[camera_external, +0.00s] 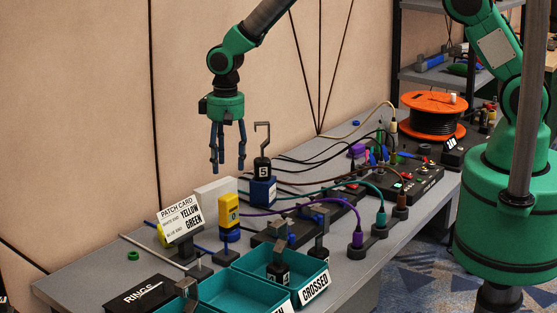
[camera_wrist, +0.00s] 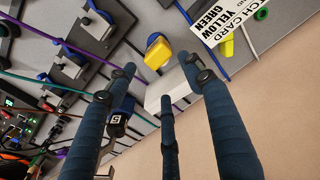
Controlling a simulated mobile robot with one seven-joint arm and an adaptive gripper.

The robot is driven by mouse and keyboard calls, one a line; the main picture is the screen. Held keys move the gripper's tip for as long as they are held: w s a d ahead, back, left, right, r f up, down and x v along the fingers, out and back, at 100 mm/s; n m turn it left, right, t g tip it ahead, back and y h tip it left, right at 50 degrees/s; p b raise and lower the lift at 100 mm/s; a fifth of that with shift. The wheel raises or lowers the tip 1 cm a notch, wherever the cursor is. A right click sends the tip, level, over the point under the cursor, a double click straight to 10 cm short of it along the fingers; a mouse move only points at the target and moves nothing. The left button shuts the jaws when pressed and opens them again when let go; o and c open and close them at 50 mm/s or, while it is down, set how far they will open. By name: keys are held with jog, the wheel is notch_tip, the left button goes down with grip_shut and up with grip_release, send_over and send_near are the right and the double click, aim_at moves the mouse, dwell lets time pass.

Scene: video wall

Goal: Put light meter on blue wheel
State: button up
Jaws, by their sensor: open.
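A yellow handheld device (camera_external: 229,209), likely the light meter, stands upright at the middle of the bench; its lower end meets a blue piece (camera_external: 229,237). I cannot tell if that piece is part of it or a separate base. The yellow device also shows in the wrist view (camera_wrist: 157,54), ahead of my fingertips. My gripper (camera_external: 228,165) points down, open and empty, above and apart from the device. A small blue round thing (camera_external: 356,122) lies at the bench's far end; I cannot tell if it is the blue wheel.
A white box (camera_external: 214,190) stands behind the yellow device. A hooked black weight on a blue block (camera_external: 262,190) is right of it. A patch card (camera_external: 182,214) stands left. Teal trays (camera_external: 232,292) sit in front. Cables and an orange reel (camera_external: 432,100) fill the right.

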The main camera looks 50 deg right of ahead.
dwell(0.6)
jog(key=s+d+r+t, duration=0.1)
jog(key=s+d+r, duration=0.4)
jog(key=r, duration=0.5)
jog(key=s+d+r+t, duration=0.1)
jog(key=s+d+r, duration=0.35)
jog(key=r, duration=0.65)
jog(key=s+d+r, duration=0.5)
jog(key=r, duration=0.5)
jog(key=s+d+r+t, duration=0.1)
jog(key=s+d+r, duration=0.2)
jog(key=s, duration=0.7)
jog(key=s+d+r+t, duration=0.1)
jog(key=s+d+r, duration=0.2)
jog(key=s, duration=0.6)
jog(key=s+d+r+t, duration=0.1)
jog(key=s+d+r, duration=0.2)
jog(key=s, duration=0.7)
jog(key=shift+s+d+r+n, duration=0.2)
jog(key=shift+s+d+n, duration=0.1)
jog(key=shift+d, duration=0.2)
jog(key=shift+f, duration=0.1)
notch_tip(320, 180, down, 8)
jog(key=b, duration=0.8)
jog(key=shift+f+b, duration=0.2)
jog(key=shift+b, duration=0.1)
